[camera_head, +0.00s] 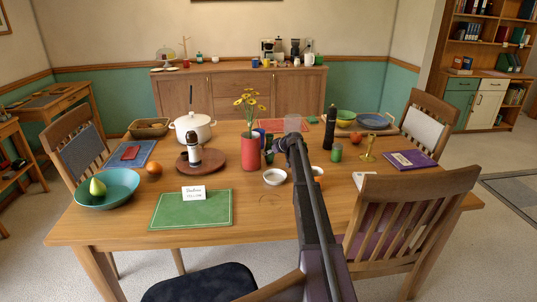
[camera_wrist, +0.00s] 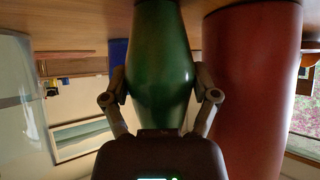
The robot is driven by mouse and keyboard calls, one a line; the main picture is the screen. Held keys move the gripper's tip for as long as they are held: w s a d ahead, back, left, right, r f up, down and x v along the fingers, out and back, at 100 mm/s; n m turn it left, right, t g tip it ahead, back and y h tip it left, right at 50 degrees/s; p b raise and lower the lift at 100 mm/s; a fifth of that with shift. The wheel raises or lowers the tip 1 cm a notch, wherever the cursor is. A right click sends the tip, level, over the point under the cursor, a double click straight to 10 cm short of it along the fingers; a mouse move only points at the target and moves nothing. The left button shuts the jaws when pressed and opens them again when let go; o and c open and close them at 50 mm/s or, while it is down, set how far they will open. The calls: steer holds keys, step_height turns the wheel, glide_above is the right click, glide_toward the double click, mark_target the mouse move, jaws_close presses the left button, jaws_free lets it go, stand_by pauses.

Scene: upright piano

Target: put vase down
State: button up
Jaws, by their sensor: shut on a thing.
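A dark green vase (camera_wrist: 161,50) is between the two fingers of my gripper (camera_wrist: 161,94) in the wrist view, which shows the scene upside down. The fingers press on its sides. Its far end reaches the wooden table surface at the top of that view; I cannot tell whether it touches. A tall red vase (camera_wrist: 252,80) stands close beside it. In the head view, the red vase (camera_head: 251,152) holds yellow flowers, and a bit of the green vase (camera_head: 268,156) shows just right of it. My gripper (camera_head: 279,145) is partly hidden by my arm there.
On the wooden table (camera_head: 270,222), a white bowl (camera_head: 275,177) lies just in front of the gripper. A clear glass (camera_head: 292,124) stands behind it, a dark bottle (camera_head: 329,127) and green can (camera_head: 337,153) to the right. A green mat (camera_head: 190,212) with a card lies front left.

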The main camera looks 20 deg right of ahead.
steer(key=shift+f, duration=0.1)
steer(key=o, duration=1.1)
steer(key=shift+s+d+r+p, duration=0.1)
steer(key=shift+s+r+p, duration=0.25)
steer(key=shift+r, duration=0.1)
steer(key=p+v, duration=0.6)
steer(key=v, duration=0.5)
